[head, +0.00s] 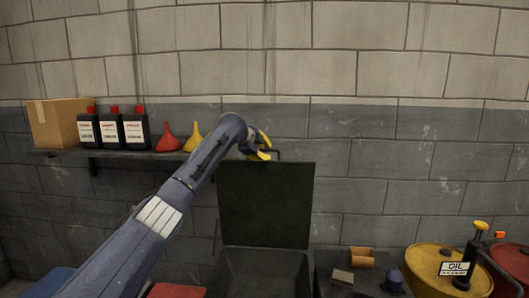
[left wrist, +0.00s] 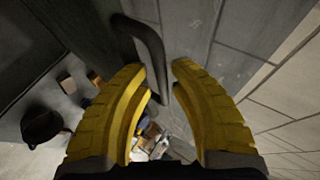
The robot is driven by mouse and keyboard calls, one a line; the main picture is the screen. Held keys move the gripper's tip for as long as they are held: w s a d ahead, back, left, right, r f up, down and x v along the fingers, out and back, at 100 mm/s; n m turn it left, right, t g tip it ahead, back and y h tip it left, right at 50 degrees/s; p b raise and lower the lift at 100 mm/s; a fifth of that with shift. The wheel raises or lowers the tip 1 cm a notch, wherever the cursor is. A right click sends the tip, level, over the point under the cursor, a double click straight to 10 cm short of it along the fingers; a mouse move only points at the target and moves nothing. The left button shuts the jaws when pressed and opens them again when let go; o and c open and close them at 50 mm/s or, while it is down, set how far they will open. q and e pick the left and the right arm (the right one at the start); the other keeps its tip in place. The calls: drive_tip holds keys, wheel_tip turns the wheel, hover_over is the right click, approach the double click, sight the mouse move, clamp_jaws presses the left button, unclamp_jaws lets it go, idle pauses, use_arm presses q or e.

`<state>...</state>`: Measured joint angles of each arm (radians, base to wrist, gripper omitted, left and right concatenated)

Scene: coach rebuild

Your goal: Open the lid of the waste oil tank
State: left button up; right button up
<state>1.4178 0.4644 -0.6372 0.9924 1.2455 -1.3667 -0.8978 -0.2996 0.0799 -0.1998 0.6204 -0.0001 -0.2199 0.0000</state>
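The waste oil tank (head: 262,272) is a dark box at the bottom middle of the head view, and its top looks open. Its dark lid (head: 265,205) stands upright at the back of it. A black bar handle (head: 276,153) sits at the lid's top edge. My left gripper (head: 263,147), with yellow fingers, is at this handle. In the left wrist view the fingers (left wrist: 160,68) are apart, and the handle (left wrist: 148,48) runs close to the left fingertip; I cannot tell whether they touch. My right gripper is not in view.
A wall shelf (head: 150,154) at left holds a cardboard box (head: 58,123), black bottles (head: 112,130), a red funnel (head: 168,139) and a yellow funnel (head: 193,137). Right of the tank are small items and a yellow oil drum (head: 430,265). A block wall stands behind.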

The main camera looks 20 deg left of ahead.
use_arm(q)
drive_tip(key=shift+o, duration=0.7)
drive_tip(key=shift+s+r, duration=0.15)
drive_tip(key=shift+s+a+r, duration=0.15)
drive_tip(key=shift+s, duration=0.1)
drive_tip(key=v, duration=1.1)
drive_tip(key=shift+r, duration=0.15)
